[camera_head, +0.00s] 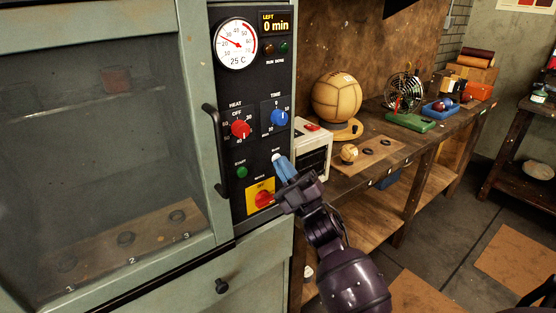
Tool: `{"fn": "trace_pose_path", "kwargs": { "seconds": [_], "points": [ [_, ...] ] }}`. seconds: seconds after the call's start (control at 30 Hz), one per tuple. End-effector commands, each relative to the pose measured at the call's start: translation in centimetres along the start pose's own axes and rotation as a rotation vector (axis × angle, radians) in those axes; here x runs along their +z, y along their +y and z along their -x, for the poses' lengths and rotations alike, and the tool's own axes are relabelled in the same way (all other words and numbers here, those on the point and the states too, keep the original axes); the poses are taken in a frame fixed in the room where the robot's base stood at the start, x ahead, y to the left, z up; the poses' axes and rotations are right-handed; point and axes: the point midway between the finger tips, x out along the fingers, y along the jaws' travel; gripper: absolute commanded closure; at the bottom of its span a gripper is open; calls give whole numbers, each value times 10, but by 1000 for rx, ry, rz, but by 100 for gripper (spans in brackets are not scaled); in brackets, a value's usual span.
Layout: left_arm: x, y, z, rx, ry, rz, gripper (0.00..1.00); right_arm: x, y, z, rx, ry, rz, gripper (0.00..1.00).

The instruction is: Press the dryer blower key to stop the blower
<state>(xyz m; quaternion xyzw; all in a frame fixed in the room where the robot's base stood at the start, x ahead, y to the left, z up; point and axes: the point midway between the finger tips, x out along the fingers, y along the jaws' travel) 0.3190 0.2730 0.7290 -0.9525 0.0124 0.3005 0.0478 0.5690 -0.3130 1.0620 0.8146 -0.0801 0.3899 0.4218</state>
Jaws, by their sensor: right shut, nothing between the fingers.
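The dryer's black control panel (256,65) stands in the middle of the head view. Its dial reads about 25 C, and its display (275,25) reads "LEFT 0 min". A label that looks like "BLOW" sits on the lower right of the panel, with a small pale key (276,157) just under it. My right gripper (281,165) is shut and empty, with its blue fingertips at that key and partly covering it. I cannot tell whether they touch it or press it in. My left gripper is out of view.
Near the fingers are the green start button (242,172), the red switch on a yellow plate (263,198), the red heat knob (240,129) and the blue time knob (279,118). A white box (312,150) and a bench with a large leather ball (337,97) stand to the right.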

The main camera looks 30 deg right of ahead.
Motion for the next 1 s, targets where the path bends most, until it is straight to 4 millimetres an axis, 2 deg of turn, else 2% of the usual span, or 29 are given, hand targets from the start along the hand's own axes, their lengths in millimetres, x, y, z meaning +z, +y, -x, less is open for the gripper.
{"fn": "trace_pose_path", "kwargs": {
  "seconds": [1.0],
  "points": [
    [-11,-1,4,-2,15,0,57,-12,12,16,1,0,-1,100]
  ]
}}
